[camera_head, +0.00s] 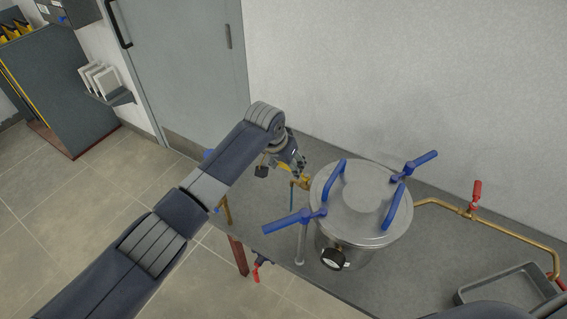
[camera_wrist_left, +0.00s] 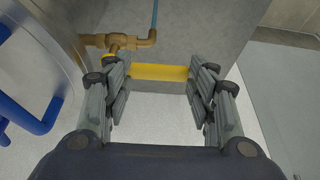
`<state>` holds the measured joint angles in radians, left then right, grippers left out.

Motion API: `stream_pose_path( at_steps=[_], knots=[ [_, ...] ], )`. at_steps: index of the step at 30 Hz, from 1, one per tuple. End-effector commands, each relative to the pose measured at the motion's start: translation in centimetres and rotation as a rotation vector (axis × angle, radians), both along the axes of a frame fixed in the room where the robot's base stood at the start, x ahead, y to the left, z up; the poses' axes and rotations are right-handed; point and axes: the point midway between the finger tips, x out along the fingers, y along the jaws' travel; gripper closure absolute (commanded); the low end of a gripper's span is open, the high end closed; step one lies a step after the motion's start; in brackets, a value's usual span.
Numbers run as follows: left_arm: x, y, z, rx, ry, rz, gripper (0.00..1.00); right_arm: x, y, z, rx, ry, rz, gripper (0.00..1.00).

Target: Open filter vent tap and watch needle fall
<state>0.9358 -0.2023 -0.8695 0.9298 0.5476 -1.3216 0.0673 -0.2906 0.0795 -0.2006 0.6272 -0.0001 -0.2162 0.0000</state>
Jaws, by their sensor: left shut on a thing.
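The steel filter housing (camera_head: 332,228) stands on the grey bench, with a round lid (camera_head: 362,202) and blue handles. A round pressure gauge (camera_head: 334,259) is on its front; its needle is too small to read. The brass vent tap (camera_head: 303,183) sticks out of the housing's left side. It also shows in the left wrist view (camera_wrist_left: 120,42), with a yellow lever (camera_wrist_left: 160,72) running across between the fingers. My left gripper (camera_head: 283,163) is shut on the yellow lever beside the housing. My right gripper is out of view.
Blue clamp levers (camera_head: 290,221) stick out left and right of the lid. A brass pipe (camera_head: 440,204) with a red-handled tap (camera_head: 476,194) runs right. A grey tray (camera_head: 503,288) sits at the lower right. A wall stands close behind the bench.

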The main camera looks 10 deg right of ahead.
Motion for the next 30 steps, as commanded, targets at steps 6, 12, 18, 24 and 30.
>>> stream_pose_path(
  at_steps=[6, 12, 18, 24, 30],
  knots=[
    [-0.1, 0.0, -0.2, -0.002, 0.008, 0.006, 0.91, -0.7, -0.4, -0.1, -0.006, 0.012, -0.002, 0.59],
    [-0.1, 0.0, -0.2, -0.002, 0.006, 0.005, 0.28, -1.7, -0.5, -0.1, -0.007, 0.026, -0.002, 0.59],
    [0.0, 0.0, -0.1, -0.002, 0.003, 0.003, 0.28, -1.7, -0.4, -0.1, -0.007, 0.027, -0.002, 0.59],
    [0.0, 0.1, 0.3, -0.002, 0.001, 0.002, 0.28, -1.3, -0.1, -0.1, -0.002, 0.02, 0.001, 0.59],
    [-0.6, 0.7, 2.4, -0.004, -0.002, 0.001, 0.28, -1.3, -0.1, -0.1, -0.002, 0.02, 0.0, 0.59]
  ],
)
